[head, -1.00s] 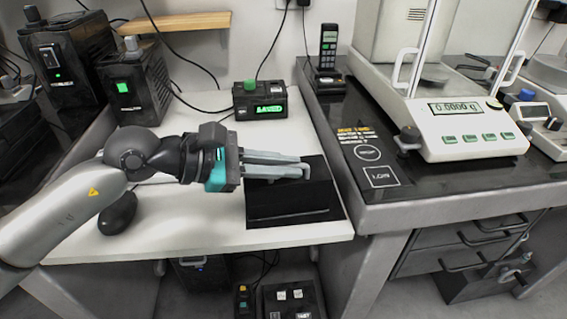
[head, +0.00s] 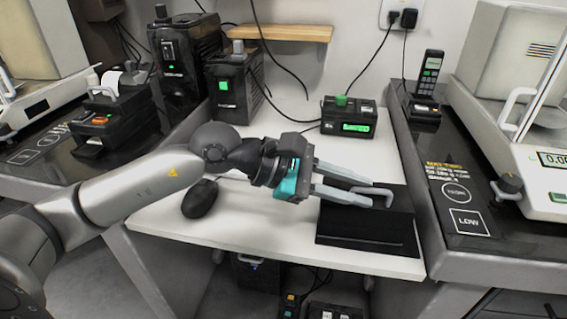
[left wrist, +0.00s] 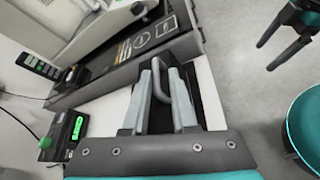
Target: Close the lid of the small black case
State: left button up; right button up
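The small black case (head: 365,230) lies near the front right of the white table. A dark panel (head: 402,203) shows behind its front strip; I cannot tell how far its lid stands open. My left gripper (head: 370,194) reaches in from the left above the case, its two grey fingers spread apart. A grey loop, like a handle (left wrist: 183,98), shows between the fingers in the left wrist view; the fingers do not visibly clamp it. They hide part of the case.
A black box with a green display (head: 348,118) stands behind the case. A dark mouse-shaped object (head: 199,199) lies at the table's left. The raised dark bench with a balance (head: 548,160) borders the right. White tabletop (head: 260,225) left of the case is clear.

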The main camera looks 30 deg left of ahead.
pick_arm(q)
jog(key=p+v, duration=0.2)
jog(key=v, duration=1.1)
pick_arm(e)
jog(key=shift+s+d+f+g+h, duration=0.2)
jog(key=shift+s+d+f+g, duration=0.25)
jog(key=shift+f, duration=0.25)
jog(key=shift+s+d+f+g+h, duration=0.2)
jog(key=shift+s+d+f+g, duration=0.25)
jog(key=shift+f, duration=0.2)
pick_arm(q)
jog(key=shift+f, duration=0.15)
